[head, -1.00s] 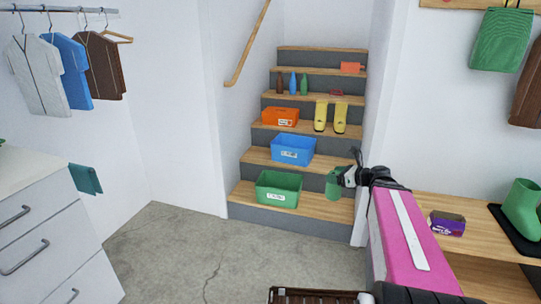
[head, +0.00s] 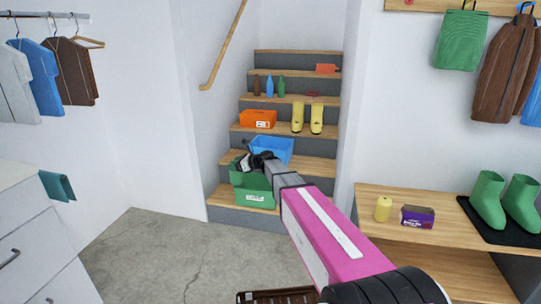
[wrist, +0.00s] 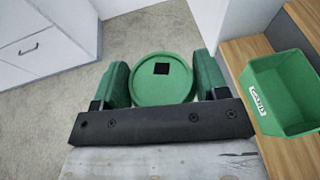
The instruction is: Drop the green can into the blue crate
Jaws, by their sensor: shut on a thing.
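The blue crate (head: 271,148) stands on the second stair, partly hidden behind my arm. My gripper (head: 255,160) is in front of it and to its left, at the green crate on the lowest stair. In the wrist view my gripper (wrist: 162,78) is shut on the green can (wrist: 163,92), whose round top with a dark square faces the camera. The can lies between the two green fingers. The blue crate is not in the wrist view. In the head view the can is hard to tell from the green crate.
A green crate (head: 256,196) sits on the lowest stair, right of my gripper in the wrist view (wrist: 290,95). A bench (head: 350,190) is at right. Floor is clear left of the stairs.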

